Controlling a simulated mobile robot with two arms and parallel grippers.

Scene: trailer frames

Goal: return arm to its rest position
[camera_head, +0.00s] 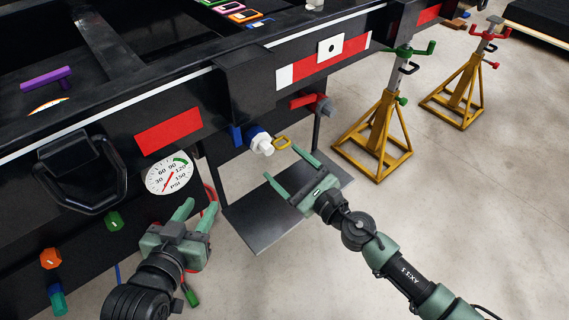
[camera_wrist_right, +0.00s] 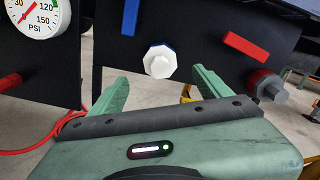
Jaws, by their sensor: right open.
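My right gripper (camera_head: 281,163) is open and empty, its green fingers spread wide in front of the trailer frame's side. In the right wrist view my right gripper (camera_wrist_right: 160,78) shows a white hexagonal fitting (camera_wrist_right: 160,61) beyond and between its fingertips, apart from them. In the head view the white fitting (camera_head: 262,143) sits on a blue part, just beyond the right fingers. My left gripper (camera_head: 197,206) is at lower left, below the pressure gauge (camera_head: 168,174). Its two green fingers stand apart with nothing visible between them.
Red fitting (camera_head: 305,101) sits right of the white one. A black handle (camera_head: 80,172), green knob (camera_head: 114,221) and orange knob (camera_head: 50,258) line the left side. A grey plate (camera_head: 285,215) hangs below. Yellow stands (camera_head: 378,138) are at right; floor (camera_head: 470,210) is clear.

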